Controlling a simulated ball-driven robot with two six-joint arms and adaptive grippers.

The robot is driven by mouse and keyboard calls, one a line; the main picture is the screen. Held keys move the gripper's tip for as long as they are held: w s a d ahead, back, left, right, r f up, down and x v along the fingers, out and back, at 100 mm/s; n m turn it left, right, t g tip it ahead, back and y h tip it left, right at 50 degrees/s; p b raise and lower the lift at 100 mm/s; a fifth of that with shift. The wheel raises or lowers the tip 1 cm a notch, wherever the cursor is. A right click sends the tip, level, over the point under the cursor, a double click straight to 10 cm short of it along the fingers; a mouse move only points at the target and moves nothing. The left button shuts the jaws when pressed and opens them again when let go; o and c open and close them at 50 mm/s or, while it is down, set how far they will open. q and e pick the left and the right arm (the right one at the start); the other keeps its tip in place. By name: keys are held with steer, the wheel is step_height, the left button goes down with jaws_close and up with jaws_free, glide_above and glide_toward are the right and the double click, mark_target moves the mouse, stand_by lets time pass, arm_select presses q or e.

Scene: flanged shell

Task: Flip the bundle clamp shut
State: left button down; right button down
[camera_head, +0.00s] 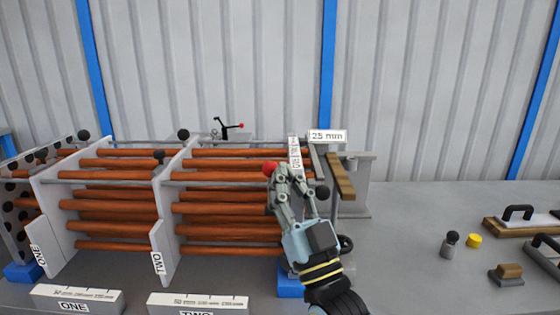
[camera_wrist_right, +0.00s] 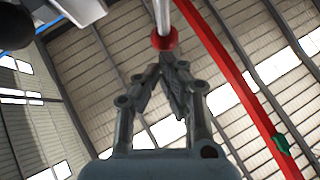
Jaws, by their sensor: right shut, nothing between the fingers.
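My right gripper (camera_head: 277,178) is shut and empty, raised in front of the right end of the tube bundle (camera_head: 225,208). A red knob (camera_head: 270,167) shows right at its fingertips. In the right wrist view the same gripper (camera_wrist_right: 170,62) has its fingers together, just below a red collar or knob (camera_wrist_right: 165,41) on a silver rod; I cannot tell whether they touch. A small black clamp lever with a red tip (camera_head: 240,126) stands up behind the bundle. I cannot tell which of these is the bundle clamp's handle. My left gripper is not in view.
White plates (camera_head: 167,250) carry the copper tubes, with rods ending in black knobs (camera_head: 183,134). Labelled blocks (camera_head: 78,299) stand in front. A wooden bar (camera_head: 341,178) is at the right end. Black-handled tools and a yellow cylinder (camera_head: 474,240) lie right; the table between is clear.

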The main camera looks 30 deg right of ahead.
steer(key=shift+w+d+r+m+g+h+p, duration=0.1)
steer(key=shift+w+d+m+g+h+p, duration=0.15)
steer(key=shift+w+d+m+g+p, duration=0.5)
steer(key=shift+w+d+r+m+g+h+p, duration=0.25)
steer(key=shift+w+g+p, duration=0.5)
steer(key=shift+p, duration=0.7)
steer(key=shift+w+d+m+g+h+p, duration=0.2)
steer(key=shift+w+d+m+g+p, duration=0.35)
steer(key=shift+w+p, duration=0.5)
steer(key=shift+d, duration=0.1)
